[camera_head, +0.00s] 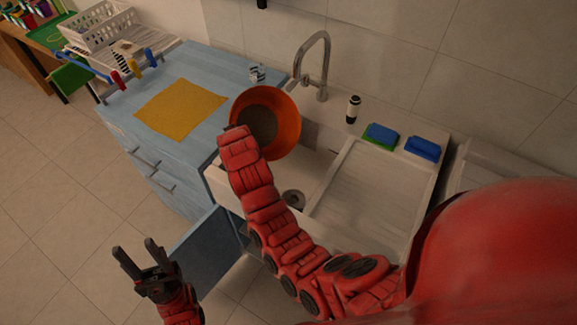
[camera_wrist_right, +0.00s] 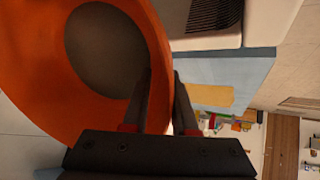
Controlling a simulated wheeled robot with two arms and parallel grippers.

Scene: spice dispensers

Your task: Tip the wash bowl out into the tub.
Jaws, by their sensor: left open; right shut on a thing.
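The orange wash bowl (camera_head: 287,110) is over the back left part of the white sink tub (camera_head: 312,172). Its open side faces my head camera, and a grey-brown round area fills its middle; I cannot tell if that is water or how far the bowl is tilted. My right gripper (camera_head: 233,128) is shut on the bowl's rim at its left. In the right wrist view the bowl (camera_wrist_right: 35,75) fills the left side, by the gripper fingers (camera_wrist_right: 162,72). My left gripper (camera_head: 134,246) is open and empty, low over the floor at the left.
A faucet (camera_head: 318,65) rises behind the tub. A black-and-white bottle (camera_head: 353,109), a blue-green sponge (camera_head: 381,134) and a blue sponge (camera_head: 423,148) stand on the back ledge. A yellow cloth (camera_head: 180,108) lies on the blue counter. A cabinet door (camera_head: 203,249) stands open below.

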